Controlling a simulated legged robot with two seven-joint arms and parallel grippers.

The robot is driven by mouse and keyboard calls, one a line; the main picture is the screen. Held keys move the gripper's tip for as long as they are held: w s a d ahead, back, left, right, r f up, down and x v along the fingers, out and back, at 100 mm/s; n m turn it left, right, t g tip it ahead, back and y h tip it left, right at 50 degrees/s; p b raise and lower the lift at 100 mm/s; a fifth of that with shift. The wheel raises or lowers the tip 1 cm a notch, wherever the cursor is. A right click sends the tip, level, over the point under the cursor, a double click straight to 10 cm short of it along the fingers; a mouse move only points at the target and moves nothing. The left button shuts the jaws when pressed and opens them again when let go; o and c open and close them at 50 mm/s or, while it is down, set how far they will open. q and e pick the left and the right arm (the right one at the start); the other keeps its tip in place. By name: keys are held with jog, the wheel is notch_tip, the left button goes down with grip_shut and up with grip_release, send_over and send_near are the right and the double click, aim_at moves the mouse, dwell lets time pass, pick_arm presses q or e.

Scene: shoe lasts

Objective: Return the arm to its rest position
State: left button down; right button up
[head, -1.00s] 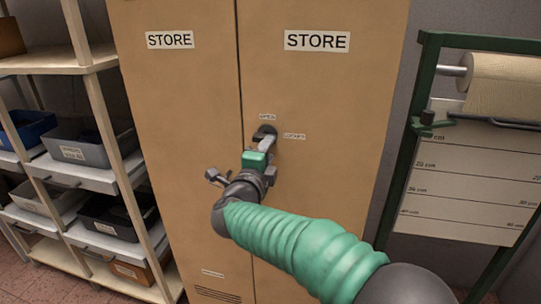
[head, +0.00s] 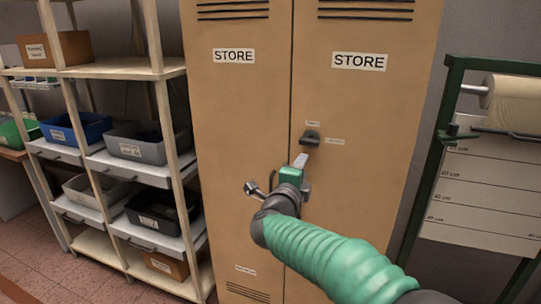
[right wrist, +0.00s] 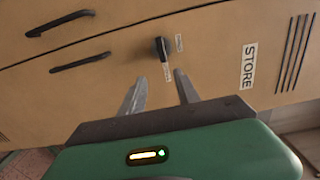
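My right gripper (head: 302,160) is in front of the right door of the tan store cabinet (head: 350,200), just below the dark door knob (head: 310,137). In the right wrist view its two fingers (right wrist: 160,92) are apart with nothing between them. The knob (right wrist: 162,48) shows beyond the fingertips, apart from them, with small labels beside it. The knob lies roughly sideways, towards the label at its right in the head view. My right arm reaches in from the lower right. My left gripper is not in view.
The cabinet doors appear shut. At the left stands a wooden shelf (head: 168,115) with grey bins (head: 135,148), a blue bin (head: 75,132) and cardboard boxes. At the right stands a green frame (head: 446,95) with a paper roll (head: 508,100).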

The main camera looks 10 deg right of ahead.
jog(key=s+a+f+n+g+y+p, duration=0.3)
jog(key=s+a+f+n+y+p, duration=0.45)
jog(key=f+n, duration=0.65)
jog(key=s+d+f+n+g+y+p, duration=0.1)
jog(key=s+f+n+g, duration=0.3)
jog(key=s, duration=0.9)
jog(key=s+d+f+n+g+y+p, duration=0.1)
jog(key=s+f+n+g, duration=0.4)
jog(key=s, duration=0.9)
notch_tip(320, 180, down, 2)
jog(key=shift+d+f+n, duration=0.2)
jog(key=shift+d+n, duration=0.55)
jog(key=shift+n, duration=0.15)
